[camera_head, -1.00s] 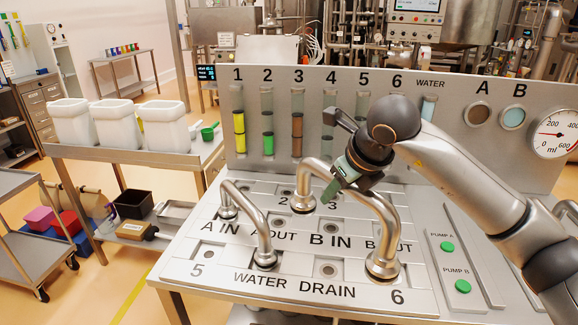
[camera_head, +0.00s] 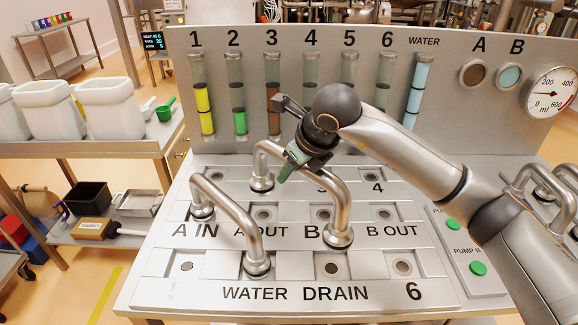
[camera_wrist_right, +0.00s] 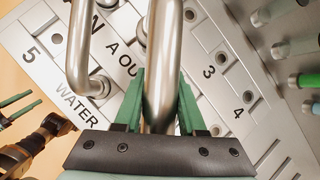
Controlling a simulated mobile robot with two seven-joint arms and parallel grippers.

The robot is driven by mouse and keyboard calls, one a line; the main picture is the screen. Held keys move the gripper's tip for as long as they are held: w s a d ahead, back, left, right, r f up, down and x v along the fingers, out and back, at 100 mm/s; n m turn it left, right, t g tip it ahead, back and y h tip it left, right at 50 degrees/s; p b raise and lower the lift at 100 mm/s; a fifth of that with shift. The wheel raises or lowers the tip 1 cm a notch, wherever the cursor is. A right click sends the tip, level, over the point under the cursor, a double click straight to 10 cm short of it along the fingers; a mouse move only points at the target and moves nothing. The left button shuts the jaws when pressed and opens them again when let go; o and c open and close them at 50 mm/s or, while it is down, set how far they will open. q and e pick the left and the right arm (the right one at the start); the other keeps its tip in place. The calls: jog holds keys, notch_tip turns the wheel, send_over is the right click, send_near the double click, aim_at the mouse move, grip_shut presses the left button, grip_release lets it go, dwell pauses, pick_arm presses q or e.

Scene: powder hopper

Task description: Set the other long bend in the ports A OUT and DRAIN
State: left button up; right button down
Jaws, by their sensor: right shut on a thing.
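The long bend in hand (camera_head: 315,168), a grey metal pipe, is held over the panel. Its far foot is near port 2 and its near foot covers part of the B IN label; it seems raised, but its height is hard to tell. My right gripper (camera_head: 292,160) is shut on it; green fingers flank the pipe in the wrist view (camera_wrist_right: 162,100). The other long bend (camera_head: 232,215) stands from A IN to WATER. The A OUT port (camera_head: 265,214) and DRAIN port (camera_head: 331,268) look empty. My left gripper (camera_wrist_right: 22,108) shows open and empty at the wrist view's left edge.
Upright tubes of colour (camera_head: 205,110) line the back panel. Pump buttons (camera_head: 478,268) are at right, with more metal bends (camera_head: 545,190) beyond. White containers (camera_head: 112,108) stand on the left bench. The B OUT port (camera_head: 385,214) is free.

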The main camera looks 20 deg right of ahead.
aim_at(317, 177)
notch_tip(317, 177, down, 9)
jog(key=b, duration=0.6)
jog(key=shift+w, duration=0.1)
jog(key=shift+b, duration=0.35)
jog(key=c, duration=0.6)
grip_release()
jog(key=shift+c, duration=0.2)
jog(key=shift+o, duration=1.2)
jog(key=shift+f, duration=0.25)
jog(key=v, duration=1.1)
jog(key=shift+r, duration=0.35)
jog(key=shift+s+d+r, duration=0.1)
jog(key=shift+s+r, duration=0.35)
jog(key=shift+s, duration=0.05)
